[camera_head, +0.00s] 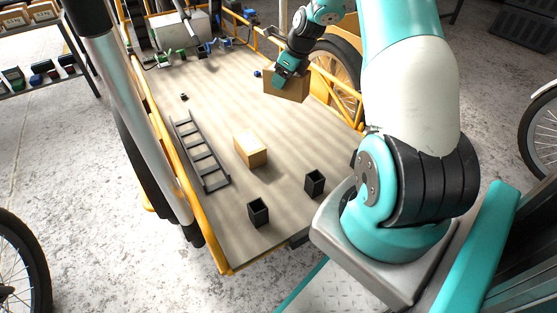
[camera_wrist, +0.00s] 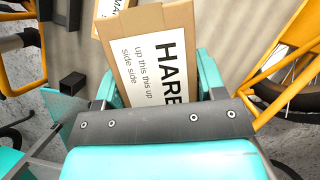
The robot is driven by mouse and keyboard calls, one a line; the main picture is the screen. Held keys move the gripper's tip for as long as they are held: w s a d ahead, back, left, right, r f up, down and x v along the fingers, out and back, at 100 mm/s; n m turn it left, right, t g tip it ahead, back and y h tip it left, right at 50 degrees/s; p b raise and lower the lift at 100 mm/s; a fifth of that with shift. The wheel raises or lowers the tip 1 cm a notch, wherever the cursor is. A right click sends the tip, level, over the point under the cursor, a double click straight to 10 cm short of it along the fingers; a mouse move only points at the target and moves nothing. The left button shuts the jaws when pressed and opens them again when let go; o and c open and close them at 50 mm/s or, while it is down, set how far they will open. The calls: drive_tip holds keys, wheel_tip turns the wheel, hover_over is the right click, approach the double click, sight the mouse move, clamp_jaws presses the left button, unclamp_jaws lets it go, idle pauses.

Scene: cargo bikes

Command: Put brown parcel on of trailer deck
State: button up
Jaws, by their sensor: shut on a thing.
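A brown parcel (camera_head: 287,88) is in my gripper (camera_head: 287,75), over the far right part of the trailer deck (camera_head: 215,115). In the wrist view the held parcel (camera_wrist: 150,50) fills the upper middle, with a white printed label on its face. My gripper (camera_wrist: 155,92) is shut on it, a teal finger on each side. From the head view I cannot tell whether the parcel's underside touches the deck. A second, lighter brown parcel (camera_head: 250,150) stands on the middle of the deck; a corner of it shows in the wrist view (camera_wrist: 112,8).
A dark ladder-like rack (camera_head: 200,152) lies along the deck's left side. Two black open boxes (camera_head: 258,212) (camera_head: 314,183) stand near the front. Yellow rails (camera_head: 345,100) edge the deck, with a wheel (camera_head: 335,67) beyond. Small tools and a grey box (camera_head: 181,31) are at the back.

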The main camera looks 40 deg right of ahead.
drive_tip(key=d+f+m+h+b, duration=0.1)
drive_tip(key=d+m+h+b, duration=0.1)
drive_tip(key=d+m, duration=0.4)
drive_tip(key=shift+h, duration=0.3)
drive_tip(key=f+b, duration=0.3)
drive_tip(key=f, duration=0.3)
drive_tip(key=f+b, duration=0.3)
drive_tip(key=f, duration=0.4)
drive_tip(key=f+b, duration=0.3)
drive_tip(key=f, duration=0.4)
drive_tip(key=shift+s+b, duration=0.25)
drive_tip(key=shift+b, duration=0.05)
drive_tip(key=o, duration=1.4)
drive_tip(key=shift+f, duration=0.1)
drive_tip(key=shift+c, duration=0.2)
